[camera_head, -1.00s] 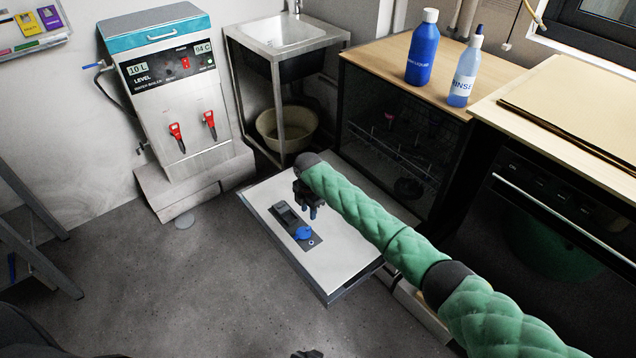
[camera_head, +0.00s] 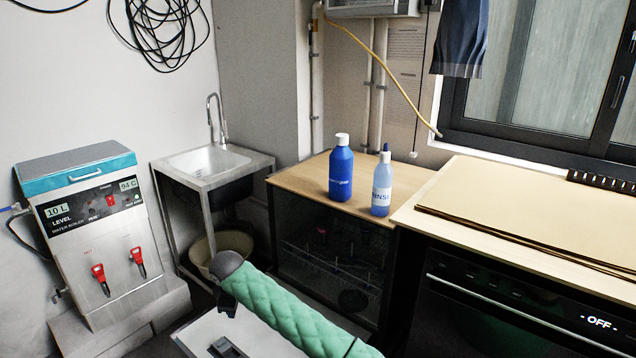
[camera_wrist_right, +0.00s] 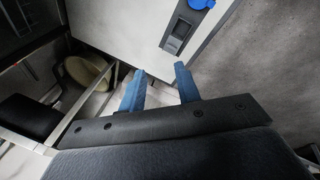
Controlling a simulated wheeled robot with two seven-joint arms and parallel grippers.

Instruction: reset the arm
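My right arm, in a green quilted sleeve (camera_head: 285,315), comes in from the bottom in the head view and reaches over the lowered dishwasher door (camera_head: 262,343). Its gripper is mostly hidden below the arm's end there. In the right wrist view, the two blue fingers of my right gripper (camera_wrist_right: 159,72) are apart with nothing between them. The door's pale panel (camera_wrist_right: 165,22) lies beyond the fingers, with a dark dispenser (camera_wrist_right: 182,36) and a blue cap (camera_wrist_right: 200,3). My left gripper is not in view.
The dishwasher (camera_head: 325,265) stands under a wooden counter with a blue bottle (camera_head: 341,172) and a rinse bottle (camera_head: 381,188). A sink (camera_head: 208,165) and water boiler (camera_head: 95,230) stand left. The oven (camera_head: 500,310) at right reads OFF. Brown sheets (camera_head: 540,205) lie above it.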

